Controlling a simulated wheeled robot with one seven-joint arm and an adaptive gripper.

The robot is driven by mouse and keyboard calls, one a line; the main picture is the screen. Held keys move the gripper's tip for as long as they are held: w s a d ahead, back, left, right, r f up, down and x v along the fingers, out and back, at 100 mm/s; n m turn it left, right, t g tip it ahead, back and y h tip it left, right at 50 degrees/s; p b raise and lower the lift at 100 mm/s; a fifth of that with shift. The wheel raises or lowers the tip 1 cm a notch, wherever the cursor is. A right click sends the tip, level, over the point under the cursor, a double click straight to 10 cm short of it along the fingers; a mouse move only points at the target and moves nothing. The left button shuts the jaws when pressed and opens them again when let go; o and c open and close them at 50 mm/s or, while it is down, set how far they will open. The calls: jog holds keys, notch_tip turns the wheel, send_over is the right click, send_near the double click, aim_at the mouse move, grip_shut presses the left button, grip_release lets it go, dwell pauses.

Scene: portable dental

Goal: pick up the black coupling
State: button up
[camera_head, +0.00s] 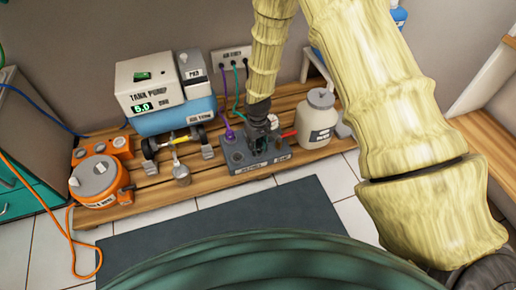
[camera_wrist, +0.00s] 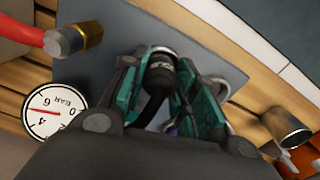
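The black coupling (camera_wrist: 160,72) sits between my gripper's two teal-padded fingers in the wrist view, with a dark hose bending down from it. My gripper (camera_wrist: 168,75) has its fingertips drawn in on both sides of the coupling and appears shut on it. A metal ring shows just behind the coupling. In the head view my gripper (camera_head: 262,122) points down over the grey manifold block (camera_head: 240,158) and hides the coupling there. I cannot tell whether the coupling is still seated on the block.
A pressure gauge (camera_wrist: 55,112) and a red hose with a brass fitting (camera_wrist: 85,36) stand close beside my gripper. A brass cylinder (camera_wrist: 287,126) is at right. A purple connector (camera_head: 229,132), tank pump (camera_head: 165,95), white bottle (camera_head: 317,118) and orange unit (camera_head: 98,182) share the slatted wooden platform (camera_head: 150,213).

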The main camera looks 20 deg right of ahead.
aim_at(257, 143)
jog(key=shift+c, duration=0.7)
jog(key=shift+r+p, duration=0.45)
jog(key=shift+r, duration=0.05)
notch_tip(257, 143, up, 3)
jog(key=shift+p, duration=1.2)
jog(key=s+a+p, duration=0.3)
jog(key=s, duration=0.4)
jog(key=s+a+r+p, duration=0.1)
jog(key=s+a+p, duration=0.2)
jog(key=s, duration=0.4)
jog(key=shift+s, duration=0.4)
jog(key=shift+a, duration=0.1)
